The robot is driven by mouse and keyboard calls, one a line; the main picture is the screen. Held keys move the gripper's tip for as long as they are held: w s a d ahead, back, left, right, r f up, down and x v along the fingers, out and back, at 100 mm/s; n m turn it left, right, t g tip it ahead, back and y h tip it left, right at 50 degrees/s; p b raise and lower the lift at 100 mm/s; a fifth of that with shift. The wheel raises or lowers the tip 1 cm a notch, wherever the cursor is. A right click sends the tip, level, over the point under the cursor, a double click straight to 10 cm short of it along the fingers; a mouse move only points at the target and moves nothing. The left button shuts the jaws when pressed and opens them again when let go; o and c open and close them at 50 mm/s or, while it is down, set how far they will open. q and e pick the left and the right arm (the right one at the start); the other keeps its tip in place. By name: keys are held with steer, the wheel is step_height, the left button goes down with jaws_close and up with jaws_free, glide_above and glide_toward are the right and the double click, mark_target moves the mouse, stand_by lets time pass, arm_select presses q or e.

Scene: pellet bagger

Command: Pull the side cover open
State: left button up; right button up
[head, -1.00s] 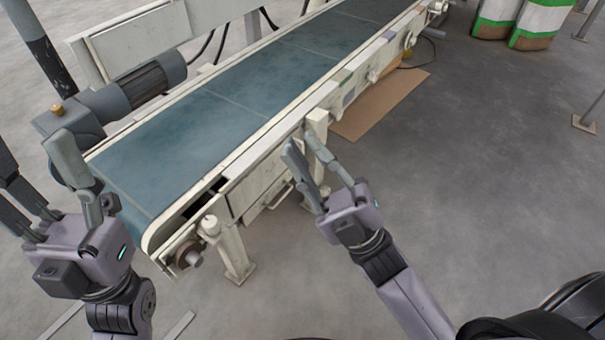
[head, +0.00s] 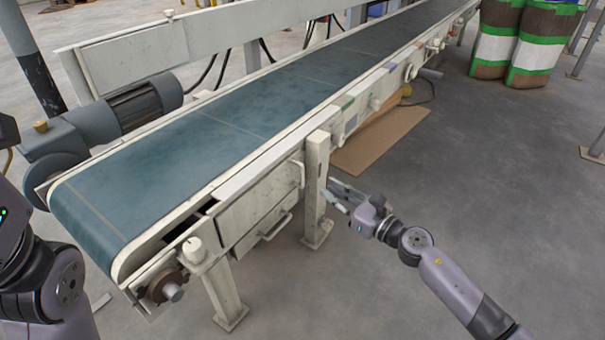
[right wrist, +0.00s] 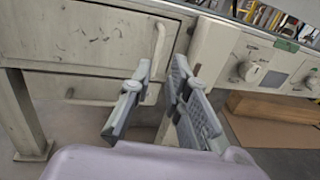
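The side cover (head: 260,205) is a pale, scuffed panel on the near side of the conveyor, and it looks closed. It has an upright bar handle (head: 299,174) at its right end. In the right wrist view the cover (right wrist: 95,38) fills the upper left, with its handle (right wrist: 159,48) beyond the left finger. My right gripper (head: 333,194) is beside the conveyor's leg, right of the cover.
A conveyor leg (head: 316,190) stands between the cover and my right gripper. A lower panel with a horizontal handle (head: 276,227) sits under the cover. Knobs (right wrist: 250,72) line the frame farther right. Cardboard (head: 380,138) lies on the floor. The floor at front right is clear.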

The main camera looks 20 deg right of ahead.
mark_target(302, 184)
steer(key=b+x, duration=0.1)
steer(key=x, duration=0.9)
steer(key=shift+w+a, duration=0.1)
steer(key=shift+w, duration=0.15)
steer(key=shift+c, duration=0.3)
jaws_close()
